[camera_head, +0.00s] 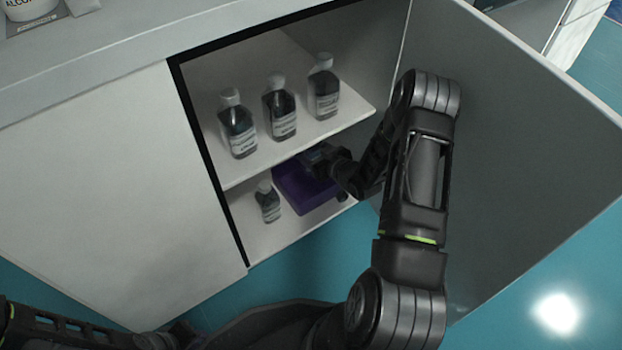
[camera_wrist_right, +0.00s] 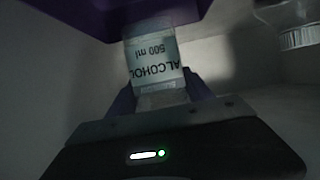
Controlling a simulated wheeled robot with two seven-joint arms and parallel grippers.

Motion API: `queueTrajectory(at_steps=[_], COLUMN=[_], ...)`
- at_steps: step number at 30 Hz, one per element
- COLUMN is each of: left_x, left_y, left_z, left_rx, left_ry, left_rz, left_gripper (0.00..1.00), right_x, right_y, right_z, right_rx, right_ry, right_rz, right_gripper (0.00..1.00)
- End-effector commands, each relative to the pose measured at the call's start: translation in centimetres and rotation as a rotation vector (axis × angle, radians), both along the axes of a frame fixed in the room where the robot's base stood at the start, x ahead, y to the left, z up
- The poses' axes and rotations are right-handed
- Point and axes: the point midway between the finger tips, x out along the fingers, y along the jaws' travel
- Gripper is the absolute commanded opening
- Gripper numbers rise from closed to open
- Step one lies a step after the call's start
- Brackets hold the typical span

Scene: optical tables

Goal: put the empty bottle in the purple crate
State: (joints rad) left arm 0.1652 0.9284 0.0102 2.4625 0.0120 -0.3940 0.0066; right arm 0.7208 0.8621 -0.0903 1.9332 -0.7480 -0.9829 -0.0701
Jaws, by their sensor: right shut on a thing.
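The purple crate (camera_head: 290,190) sits on the lower shelf of the open cabinet; purple also fills the top of the right wrist view (camera_wrist_right: 60,15). My right arm reaches in from the right, with its gripper (camera_wrist_right: 158,88) at the crate. This gripper is shut on a clear bottle (camera_wrist_right: 155,60) with a white label reading "ALCOHOL 500 ml", upside down in that view. The bottle's far end is hidden against the crate; I cannot tell whether it is inside the crate. My left gripper (camera_head: 188,333) is low at the bottom left, dark, its fingers unclear.
A dark bottle (camera_head: 267,201) stands left of the crate on the lower shelf. Three dark bottles (camera_head: 282,107) stand on the upper shelf (camera_head: 300,140), just above my right gripper. The open cabinet door (camera_head: 520,140) is right of my arm.

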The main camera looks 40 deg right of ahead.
Motion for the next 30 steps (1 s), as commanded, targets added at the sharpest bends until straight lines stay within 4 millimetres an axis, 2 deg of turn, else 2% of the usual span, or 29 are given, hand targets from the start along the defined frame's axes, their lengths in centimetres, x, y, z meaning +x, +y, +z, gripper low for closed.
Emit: queueTrajectory(at_steps=[1, 6, 9, 20, 27, 30], left_x=[0.1, 0.3, 0.4, 0.5, 0.7, 0.8], left_y=[0.0, 0.1, 0.1, 0.1, 0.2, 0.2], left_z=[-0.7, -2.2, -2.6, -2.5, -4.1, -4.2], left_rx=[-0.001, -0.003, -0.005, -0.006, -0.008, -0.009], left_ry=[-0.001, -0.003, -0.003, -0.003, -0.004, -0.004], left_rz=[0.001, 0.003, 0.003, 0.002, 0.005, 0.004], left_gripper=[0.2, 0.2, 0.2, 0.2, 0.2, 0.2], right_x=[0.0, 0.0, 0.0, 0.0, 0.0, 0.0], right_y=[0.0, 0.0, 0.0, 0.0, 0.0, 0.0], right_z=[-1.2, -4.5, -5.6, -5.8, -9.1, -9.6], right_rx=[0.001, 0.001, 0.001, 0.0, 0.001, 0.0], right_ry=[0.002, 0.002, 0.001, 0.0, 0.001, 0.0], right_rz=[0.0, 0.0, 0.0, 0.0, 0.0, 0.0], right_gripper=[0.19, 0.19, 0.19, 0.19, 0.19, 0.19])
